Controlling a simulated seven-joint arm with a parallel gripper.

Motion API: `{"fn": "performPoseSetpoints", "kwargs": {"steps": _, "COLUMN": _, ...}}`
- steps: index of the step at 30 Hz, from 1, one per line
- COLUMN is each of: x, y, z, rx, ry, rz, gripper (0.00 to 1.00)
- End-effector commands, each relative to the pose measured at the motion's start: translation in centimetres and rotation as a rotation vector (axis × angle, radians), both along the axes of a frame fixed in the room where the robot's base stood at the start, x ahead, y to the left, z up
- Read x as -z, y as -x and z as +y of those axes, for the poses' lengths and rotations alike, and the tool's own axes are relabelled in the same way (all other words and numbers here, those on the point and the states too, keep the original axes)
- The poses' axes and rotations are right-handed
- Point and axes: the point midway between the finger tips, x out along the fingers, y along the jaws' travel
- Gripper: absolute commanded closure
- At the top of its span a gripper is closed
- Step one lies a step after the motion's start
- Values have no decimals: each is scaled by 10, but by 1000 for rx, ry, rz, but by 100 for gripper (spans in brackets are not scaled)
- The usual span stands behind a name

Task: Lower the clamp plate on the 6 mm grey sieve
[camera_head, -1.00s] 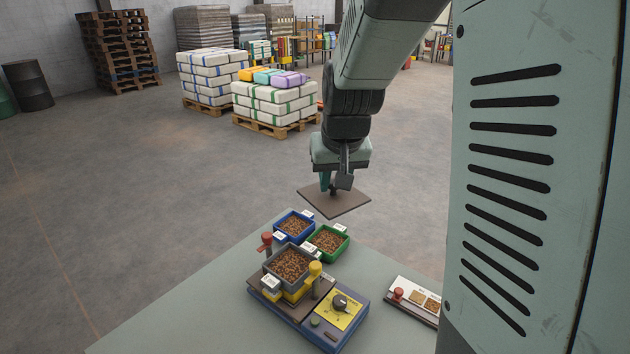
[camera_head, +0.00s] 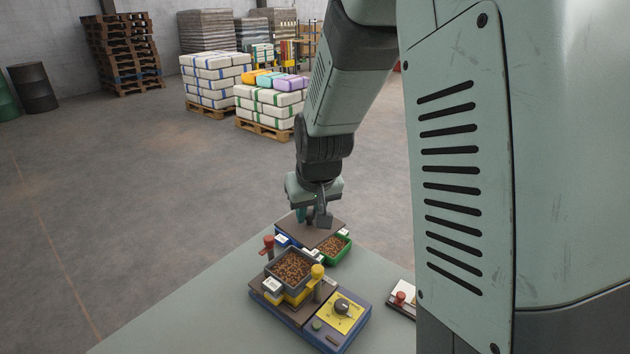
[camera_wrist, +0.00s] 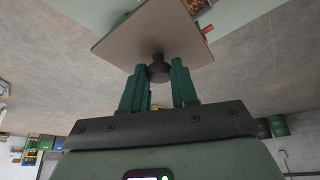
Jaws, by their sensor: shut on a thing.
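The grey sieve (camera_head: 288,289), full of brown pellets, sits on the shaker machine (camera_head: 300,318) between a red-topped post (camera_head: 268,245) and a yellow-topped post (camera_head: 317,273). Its size label is too small to read. My gripper (camera_head: 304,217) is shut on the dark knob of the clamp plate (camera_head: 318,231), a flat brown-grey square. The plate hangs behind the grey sieve, apart from it. In the wrist view, the green fingers (camera_wrist: 158,78) grip the knob (camera_wrist: 158,70) under the plate's pale face (camera_wrist: 150,32).
A green sieve (camera_head: 345,253) and a mostly hidden blue sieve (camera_head: 284,240) stand behind the machine, partly under the plate in the picture. A yellow dial panel (camera_head: 342,312) is at the machine's right. A small tray (camera_head: 402,300) lies farther right, partly hidden. The left of the table is clear.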

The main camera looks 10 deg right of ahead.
Motion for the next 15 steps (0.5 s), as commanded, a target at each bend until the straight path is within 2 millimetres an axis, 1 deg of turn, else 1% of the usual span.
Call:
{"fn": "performPoseSetpoints", "kwargs": {"steps": 1, "x": 13, "y": -3, "z": 9, "rx": -26, "ry": -3, "rz": 5, "gripper": 100}}
{"fn": "performPoseSetpoints", "kwargs": {"steps": 3, "x": 26, "y": -7, "z": 21, "rx": -59, "ry": -9, "rz": 6, "gripper": 100}}
{"fn": "performPoseSetpoints", "kwargs": {"steps": 6, "x": 39, "y": -11, "z": 33, "rx": -92, "ry": -17, "rz": 4, "gripper": 100}}
{"fn": "performPoseSetpoints", "kwargs": {"steps": 9, "x": 46, "y": -12, "z": 39, "rx": -107, "ry": -21, "rz": 1, "gripper": 100}}
{"fn": "performPoseSetpoints", "kwargs": {"steps": 15, "x": 58, "y": -13, "z": 41, "rx": -112, "ry": -23, "rz": 2, "gripper": 100}}
